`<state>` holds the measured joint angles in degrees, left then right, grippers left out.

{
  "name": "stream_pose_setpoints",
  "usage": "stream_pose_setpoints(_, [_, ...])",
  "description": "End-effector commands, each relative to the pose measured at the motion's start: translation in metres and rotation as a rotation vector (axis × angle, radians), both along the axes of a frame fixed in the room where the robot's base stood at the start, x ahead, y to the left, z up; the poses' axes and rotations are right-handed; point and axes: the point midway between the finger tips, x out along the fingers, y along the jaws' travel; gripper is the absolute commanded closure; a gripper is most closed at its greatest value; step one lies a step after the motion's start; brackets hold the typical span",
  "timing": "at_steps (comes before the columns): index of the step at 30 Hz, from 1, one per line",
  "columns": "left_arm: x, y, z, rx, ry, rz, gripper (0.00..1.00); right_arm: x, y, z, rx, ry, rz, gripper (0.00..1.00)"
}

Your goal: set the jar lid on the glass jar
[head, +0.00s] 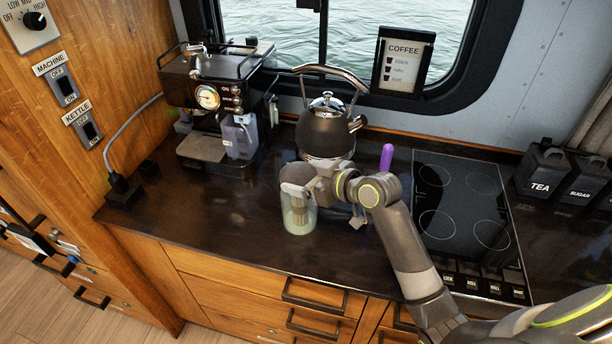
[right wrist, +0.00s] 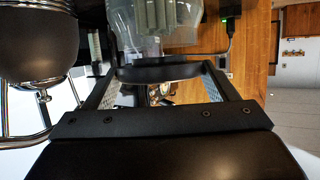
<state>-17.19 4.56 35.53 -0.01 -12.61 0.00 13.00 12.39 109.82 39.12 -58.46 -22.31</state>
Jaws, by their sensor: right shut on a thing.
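The glass jar (head: 299,222) stands on the dark counter in front of the kettle, with pale contents in its lower part. It also shows beyond my fingers in the right wrist view (right wrist: 155,38), with a ribbed thing inside. My right gripper (head: 297,190) is at the jar's upper part, reaching in from the right. It is shut on the jar lid, a dark round piece (right wrist: 160,72) seen nearly edge-on between the fingers. The lid is close to the jar's mouth; I cannot tell whether they touch. My left gripper is not in view.
The black kettle (head: 326,132) stands close behind the jar. A coffee machine (head: 209,98) is at the left back. A purple upright thing (head: 386,157) and the hob (head: 462,205) are to the right. The counter's left front (head: 215,220) is clear.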

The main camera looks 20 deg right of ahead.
Motion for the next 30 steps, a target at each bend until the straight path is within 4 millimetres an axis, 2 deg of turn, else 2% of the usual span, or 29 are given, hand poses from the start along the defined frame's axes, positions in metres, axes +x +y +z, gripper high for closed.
stream_pose_setpoints(24, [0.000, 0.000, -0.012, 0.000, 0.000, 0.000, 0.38, 0.000, 0.000, -0.017, 0.001, 0.000, 0.000, 0.43])
stream_pose_setpoints(25, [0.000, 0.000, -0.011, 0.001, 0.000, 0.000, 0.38, 0.000, 0.000, -0.016, 0.001, 0.000, 0.000, 0.18])
stream_pose_setpoints(29, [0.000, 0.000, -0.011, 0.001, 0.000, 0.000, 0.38, 0.000, 0.000, -0.015, 0.000, 0.000, 0.000, 0.01])
stream_pose_setpoints(30, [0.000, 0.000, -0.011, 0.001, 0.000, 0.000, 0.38, 0.000, 0.000, -0.015, 0.000, 0.000, 0.000, 0.00])
